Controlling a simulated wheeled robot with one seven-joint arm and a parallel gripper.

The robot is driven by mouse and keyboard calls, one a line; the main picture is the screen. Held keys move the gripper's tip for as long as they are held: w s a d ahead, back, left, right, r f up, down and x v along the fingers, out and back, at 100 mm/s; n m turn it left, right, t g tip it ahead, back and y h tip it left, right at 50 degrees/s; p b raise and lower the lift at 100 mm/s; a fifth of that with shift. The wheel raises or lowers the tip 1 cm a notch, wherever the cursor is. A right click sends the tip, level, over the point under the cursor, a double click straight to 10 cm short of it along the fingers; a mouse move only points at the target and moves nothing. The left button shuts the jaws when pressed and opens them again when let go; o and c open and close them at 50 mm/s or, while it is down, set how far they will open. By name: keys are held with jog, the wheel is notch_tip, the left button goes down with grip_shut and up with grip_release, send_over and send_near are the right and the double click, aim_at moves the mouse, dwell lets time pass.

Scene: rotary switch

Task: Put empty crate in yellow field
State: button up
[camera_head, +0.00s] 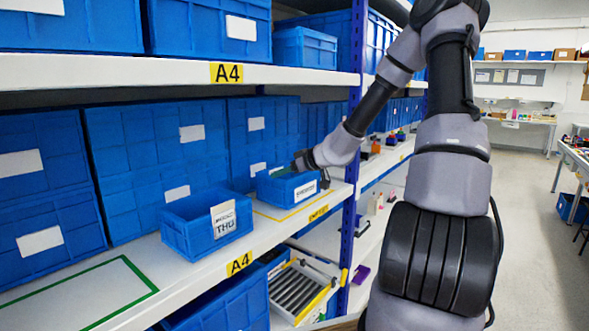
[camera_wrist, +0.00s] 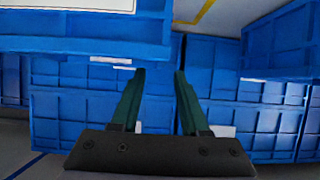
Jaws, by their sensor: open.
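A small blue crate (camera_head: 290,190) with a white label sits on the middle shelf, within the yellow-outlined field (camera_head: 283,220). Its interior is mostly hidden, so I cannot tell whether it is empty. My gripper (camera_head: 284,171) is at the top of this crate, reaching in from the right. In the wrist view the two dark green fingers of my gripper (camera_wrist: 158,72) are spread apart with nothing between them. Blue crate walls show beyond them. Whether a finger touches the crate I cannot tell.
Another small blue crate (camera_head: 190,232) with a printed label stands left of it, near the shelf edge. A green-outlined field (camera_head: 120,290) at the lower left is bare. Large blue crates (camera_head: 150,160) line the back. A blue post (camera_head: 352,210) stands right of the yellow field.

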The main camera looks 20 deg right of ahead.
jog(key=shift+v, duration=2.9)
jog(key=s+a+r+n+g+h, duration=0.15)
jog(key=s+a+r+n, duration=0.35)
jog(key=n, duration=1.1)
jog(key=s+a+n+g+y, duration=0.1)
jog(key=s+a+n+g, duration=0.35)
jog(key=n, duration=1.15)
jog(key=s+d+r+n+t+h, duration=0.1)
jog(key=s+d+r+n, duration=0.2)
jog(key=s+n, duration=0.3)
jog(key=s+d+r+n+t+h, duration=0.1)
jog(key=s+n, duration=0.5)
jog(key=n, duration=0.7)
jog(key=s+d+r+n+t+h, duration=0.1)
jog(key=s+d+r+n+h, duration=0.2)
jog(key=s+d+r+n, duration=0.2)
notch_tip(320, 180, up, 3)
jog(key=s+n, duration=0.2)
jog(key=n, duration=0.2)
jog(key=shift+f+n, duration=0.15)
jog(key=shift+n, duration=0.25)
jog(key=shift+d, duration=0.1)
